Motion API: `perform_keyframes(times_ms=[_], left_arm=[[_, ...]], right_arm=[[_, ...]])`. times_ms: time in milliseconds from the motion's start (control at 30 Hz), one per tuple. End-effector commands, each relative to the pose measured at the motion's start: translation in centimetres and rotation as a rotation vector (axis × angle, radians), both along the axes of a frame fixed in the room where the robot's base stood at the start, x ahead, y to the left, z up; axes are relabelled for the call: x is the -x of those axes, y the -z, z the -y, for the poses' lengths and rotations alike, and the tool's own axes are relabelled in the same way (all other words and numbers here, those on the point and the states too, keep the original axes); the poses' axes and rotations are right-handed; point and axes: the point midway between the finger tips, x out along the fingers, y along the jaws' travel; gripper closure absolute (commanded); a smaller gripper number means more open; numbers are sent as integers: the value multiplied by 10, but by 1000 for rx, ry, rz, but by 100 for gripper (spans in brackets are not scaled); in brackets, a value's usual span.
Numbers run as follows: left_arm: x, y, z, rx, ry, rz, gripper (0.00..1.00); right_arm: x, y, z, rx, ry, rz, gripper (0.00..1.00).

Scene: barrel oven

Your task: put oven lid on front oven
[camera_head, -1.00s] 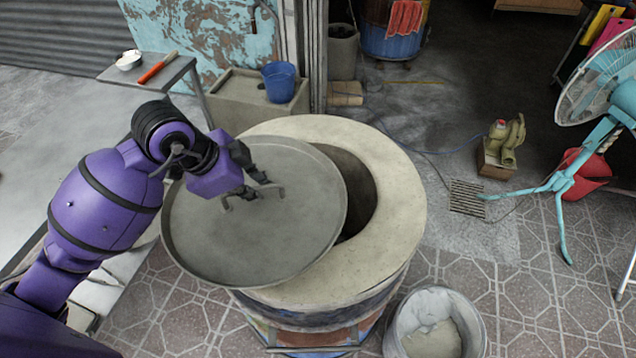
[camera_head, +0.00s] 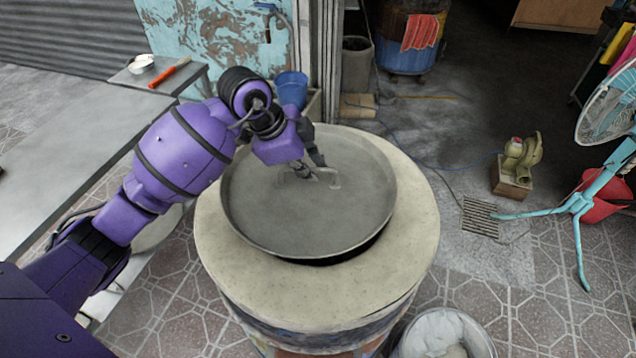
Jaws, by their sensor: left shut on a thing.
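The oven lid (camera_head: 315,220) is a round grey metal pan-like disc with a raised rim and a handle in its middle. My left gripper (camera_head: 312,172) is shut on the lid's handle. The lid is over the mouth of the front oven (camera_head: 228,268), a round barrel with a wide pale top ring. A dark gap shows below the lid's near edge, and the rest of the opening is hidden under the lid. I cannot tell whether the lid touches the ring at its far side. My right gripper is not in view.
A bucket (camera_head: 440,335) stands at the oven's near right. A grey table (camera_head: 70,165) is at the left, and a blue bucket (camera_head: 291,90) stands behind the oven. A blower (camera_head: 519,160) and a teal fan (camera_head: 610,110) are at the right.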

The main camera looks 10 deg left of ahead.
Motion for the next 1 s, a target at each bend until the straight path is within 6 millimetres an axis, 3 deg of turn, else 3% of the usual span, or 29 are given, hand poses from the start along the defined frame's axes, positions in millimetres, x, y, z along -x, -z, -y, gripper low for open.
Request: perform_keyframes(times_ms=[367,600,967,1000], left_arm=[[-13,22,18,4,1,6,100],[-13,54,18,1,-1,5,100],[-14,56,18,1,0,8,100],[-13,57,18,0,-1,5,87]], right_arm=[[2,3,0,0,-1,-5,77],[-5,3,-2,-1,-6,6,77],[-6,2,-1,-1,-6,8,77],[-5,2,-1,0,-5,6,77]])
